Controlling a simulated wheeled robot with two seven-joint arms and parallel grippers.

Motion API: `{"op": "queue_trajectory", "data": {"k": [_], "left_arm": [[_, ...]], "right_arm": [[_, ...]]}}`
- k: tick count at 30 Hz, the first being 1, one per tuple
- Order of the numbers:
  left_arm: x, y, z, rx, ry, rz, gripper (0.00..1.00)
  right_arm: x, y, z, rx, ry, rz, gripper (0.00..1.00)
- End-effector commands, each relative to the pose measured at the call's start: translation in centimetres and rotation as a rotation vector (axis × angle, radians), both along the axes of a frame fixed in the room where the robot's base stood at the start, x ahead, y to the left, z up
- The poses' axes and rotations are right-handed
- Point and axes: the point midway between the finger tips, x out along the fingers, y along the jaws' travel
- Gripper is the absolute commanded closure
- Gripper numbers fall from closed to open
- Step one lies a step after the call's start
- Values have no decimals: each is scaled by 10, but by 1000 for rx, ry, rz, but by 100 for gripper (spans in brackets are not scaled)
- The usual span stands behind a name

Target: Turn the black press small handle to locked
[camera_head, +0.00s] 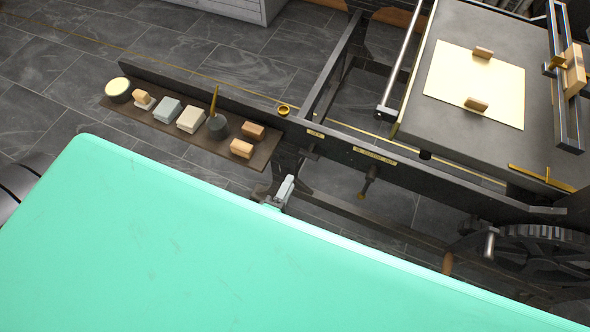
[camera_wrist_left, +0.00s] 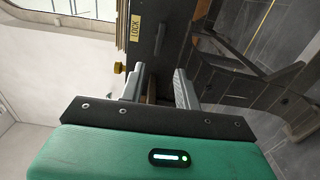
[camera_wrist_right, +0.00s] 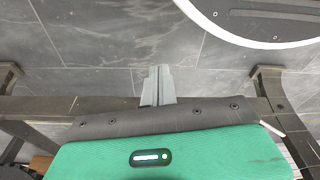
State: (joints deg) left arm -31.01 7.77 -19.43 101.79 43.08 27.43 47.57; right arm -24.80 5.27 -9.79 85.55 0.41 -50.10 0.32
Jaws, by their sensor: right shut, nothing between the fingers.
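The black press rail carries a small plate reading LOCK (camera_wrist_left: 135,28), seen close up in the left wrist view. Below the rail in the head view is a small dark handle (camera_head: 311,152), and a second dark handle (camera_head: 369,180) hangs further right. My left gripper (camera_head: 284,190) is just under the rail, left of both. In the left wrist view my left gripper (camera_wrist_left: 160,85) is open, fingers apart, with a dark and brown part between or behind them; I cannot tell whether they touch it. My right gripper (camera_wrist_right: 158,85) is shut and empty, over the floor.
A tray (camera_head: 146,114) with blocks and small pots stands left of the rail. The press bed (camera_head: 450,30) with a pale sheet (camera_head: 474,84) lies at upper right. A gear wheel (camera_head: 540,250) is at lower right. My teal body part fills the lower left.

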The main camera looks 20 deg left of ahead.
Motion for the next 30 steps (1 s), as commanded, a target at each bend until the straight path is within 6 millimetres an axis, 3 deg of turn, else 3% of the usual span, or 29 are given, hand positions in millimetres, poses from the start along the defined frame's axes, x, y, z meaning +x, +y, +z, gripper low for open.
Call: {"op": "queue_trajectory", "data": {"k": [7,18,25,28,30], "left_arm": [[-22,1,0,0,0,0,67],[-23,1,0,0,0,0,67],[-23,0,-1,3,2,-1,67],[-24,-1,-11,51,28,-19,67],[-26,-2,-30,135,75,-50,67]], "right_arm": [[-1,2,7,3,2,-3,100],[-5,3,7,5,8,-3,100],[3,4,7,4,0,-1,100],[-1,3,5,3,5,0,100],[-7,1,0,1,10,1,100]]}}
